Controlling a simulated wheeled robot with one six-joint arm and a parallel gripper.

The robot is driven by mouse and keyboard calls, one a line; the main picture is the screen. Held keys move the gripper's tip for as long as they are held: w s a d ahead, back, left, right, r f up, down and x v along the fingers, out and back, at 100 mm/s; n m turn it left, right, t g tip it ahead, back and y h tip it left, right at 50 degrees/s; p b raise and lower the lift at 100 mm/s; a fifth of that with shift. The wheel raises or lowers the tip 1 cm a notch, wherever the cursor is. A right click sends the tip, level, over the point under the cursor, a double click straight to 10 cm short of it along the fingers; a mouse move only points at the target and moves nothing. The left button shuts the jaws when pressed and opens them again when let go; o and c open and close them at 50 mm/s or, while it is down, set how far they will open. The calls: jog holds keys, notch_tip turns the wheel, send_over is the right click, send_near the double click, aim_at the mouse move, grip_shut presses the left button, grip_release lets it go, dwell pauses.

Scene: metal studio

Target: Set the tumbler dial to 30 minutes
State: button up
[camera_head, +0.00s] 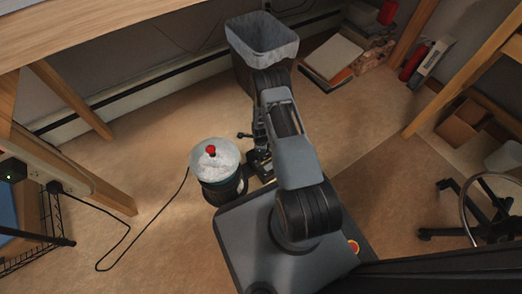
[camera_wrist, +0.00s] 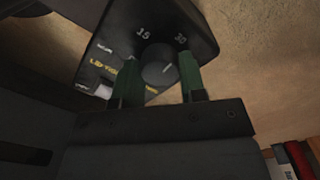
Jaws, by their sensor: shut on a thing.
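In the wrist view, the dark round dial knob (camera_wrist: 158,72) sits on a black control box (camera_wrist: 110,38) with the numbers 15 and 30 printed beyond it. My gripper (camera_wrist: 159,68) has one green finger on each side of the knob and is shut on it. A faint light mark shows on the knob, but I cannot tell which number it points to. In the head view, the tumbler (camera_head: 222,190) stands on the floor with a pale lid and a red knob on top. My gripper (camera_head: 259,153) is low beside its right side, and my arm partly hides the control box.
A lined waste bin (camera_head: 262,42) stands behind my arm. A black cord (camera_head: 130,225) lies on the floor to the left. Table legs (camera_head: 70,98) stand at left, and a wheeled chair base (camera_head: 480,215) is at right. Open floor lies left of the tumbler.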

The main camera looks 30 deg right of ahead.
jog(key=shift+m, duration=0.7)
jog(key=o, duration=0.9)
jog(key=shift+o, duration=0.2)
notch_tip(320, 180, up, 14)
jog(key=p, duration=0.6)
jog(key=shift+f, duration=0.1)
